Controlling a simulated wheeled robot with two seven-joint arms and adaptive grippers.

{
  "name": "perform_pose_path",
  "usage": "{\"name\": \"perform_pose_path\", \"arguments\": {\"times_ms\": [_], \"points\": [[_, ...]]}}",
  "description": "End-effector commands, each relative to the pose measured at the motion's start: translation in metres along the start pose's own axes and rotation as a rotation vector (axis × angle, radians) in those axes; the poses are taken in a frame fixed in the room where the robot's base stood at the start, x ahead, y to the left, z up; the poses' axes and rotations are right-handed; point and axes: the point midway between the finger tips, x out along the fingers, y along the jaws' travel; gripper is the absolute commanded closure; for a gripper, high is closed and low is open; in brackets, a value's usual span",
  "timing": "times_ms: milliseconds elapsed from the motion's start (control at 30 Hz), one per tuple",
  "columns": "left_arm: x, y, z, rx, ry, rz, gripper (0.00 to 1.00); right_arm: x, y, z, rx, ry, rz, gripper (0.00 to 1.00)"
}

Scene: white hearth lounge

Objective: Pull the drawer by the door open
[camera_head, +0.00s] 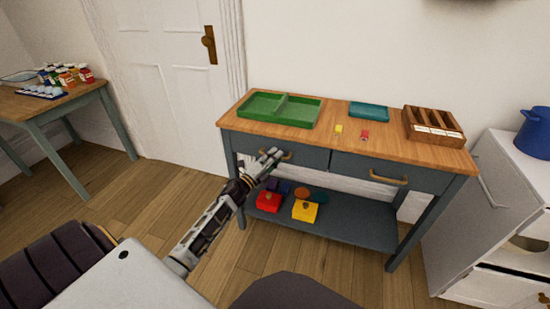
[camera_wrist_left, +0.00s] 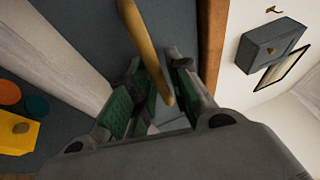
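The blue-grey console table has two drawers side by side under its wooden top (camera_head: 370,150). The left drawer (camera_head: 308,160), nearer the white door (camera_head: 160,70), looks closed. Its brass handle is partly hidden by my left gripper (camera_head: 271,155) in the head view. In the left wrist view, the brass handle (camera_wrist_left: 142,40) reaches between the two green-padded fingers of the left gripper (camera_wrist_left: 158,95). The fingers stand apart on either side of it, and I cannot tell whether either touches it. My right gripper is not in view.
The right drawer's handle (camera_head: 388,179) is clear. A green tray (camera_head: 308,122), a teal tray (camera_head: 369,112) and a wooden organizer (camera_head: 432,126) stand on top. The lower shelf (camera_head: 345,220) holds several coloured items. A white cabinet (camera_head: 495,210) stands to the right. The floor in front is open.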

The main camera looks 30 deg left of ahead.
Motion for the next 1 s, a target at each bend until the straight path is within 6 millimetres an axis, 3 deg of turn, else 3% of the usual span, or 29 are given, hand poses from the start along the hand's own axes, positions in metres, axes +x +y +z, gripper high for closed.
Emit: {"name": "perform_pose_path", "arguments": {"times_ms": [367, 567, 1000], "points": [[0.0028, 0.0000, 0.0000, 0.001, 0.000, 0.001, 0.81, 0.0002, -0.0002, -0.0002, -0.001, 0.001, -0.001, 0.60], [0.0027, 0.0000, 0.0001, 0.001, 0.000, 0.001, 1.00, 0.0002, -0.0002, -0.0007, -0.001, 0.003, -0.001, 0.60], [0.0017, 0.0003, -0.0002, 0.000, 0.000, 0.002, 1.00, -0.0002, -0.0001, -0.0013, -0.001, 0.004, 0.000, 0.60]]}}
